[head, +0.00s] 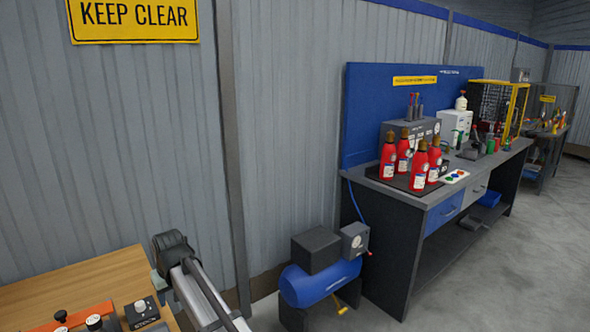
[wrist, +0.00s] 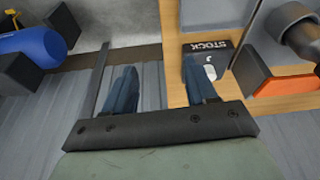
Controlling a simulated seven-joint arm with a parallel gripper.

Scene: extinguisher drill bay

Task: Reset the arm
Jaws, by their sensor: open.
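My gripper (wrist: 156,66) shows in the wrist view with its two dark blue-grey fingers spread apart. Nothing is visible between the fingers. The right finger overlaps the view of a black block marked STOCK (wrist: 207,60) on a wooden bench top (wrist: 176,75). The left finger lies against grey ribbed surface in the picture. I cannot tell the exact height above the bench. In the head view the black block (head: 142,313) sits on the wooden bench (head: 75,277) at the lower left.
An orange-red bar (head: 72,317) with knobs lies on the wooden bench. A blue compressor (head: 318,282) stands on the floor beside it. A workbench (head: 395,240) at right holds several red extinguishers (head: 420,167). Floor at far right (head: 535,250) is clear.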

